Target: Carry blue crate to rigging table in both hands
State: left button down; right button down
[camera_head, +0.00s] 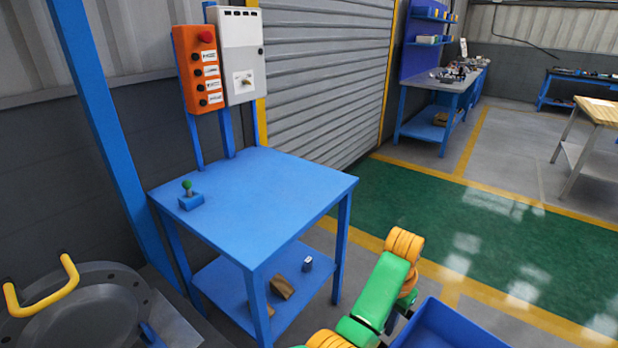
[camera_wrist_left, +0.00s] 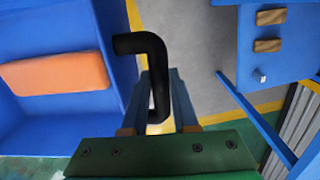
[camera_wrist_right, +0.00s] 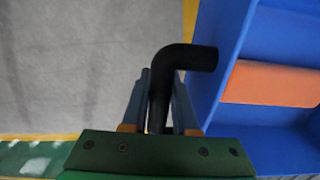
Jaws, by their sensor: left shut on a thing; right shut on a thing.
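The blue crate (camera_head: 450,330) shows only in part at the bottom edge of the head view, right of my left arm. In the left wrist view my left gripper (camera_wrist_left: 160,115) is shut on a black bent handle (camera_wrist_left: 157,62) at the side of the crate (camera_wrist_left: 112,30). In the right wrist view my right gripper (camera_wrist_right: 160,112) is shut on the opposite black handle (camera_wrist_right: 178,60) of the crate (camera_wrist_right: 212,45). An orange block (camera_wrist_left: 55,73) lies in the crate. A blue table (camera_head: 265,195) stands left of the crate; I cannot tell whether it is the rigging table.
A round grey flanged part (camera_head: 85,315) with a yellow handle sits bottom left. A workbench (camera_head: 440,88) and a wooden-topped table (camera_head: 603,112) stand farther back. The green floor (camera_head: 450,215) is clear.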

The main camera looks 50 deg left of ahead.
aim_at(272, 192)
jog(key=i+l, duration=0.1)
jog(key=i, duration=1)
jog(key=i+u, duration=0.15)
jog(key=u, duration=0.3)
jog(key=i+l+u, duration=0.15)
jog(key=u, duration=0.3)
jog(key=i+l+u, duration=0.1)
jog(key=u, duration=0.35)
jog(key=l+u, duration=0.3)
jog(key=u, duration=0.15)
jog(key=i+l+u, duration=0.1)
jog(key=l+u, duration=0.15)
jog(key=u, duration=0.2)
jog(key=l+u, duration=0.25)
jog(key=u, duration=0.2)
jog(key=l+u, duration=0.25)
jog(key=u, duration=0.2)
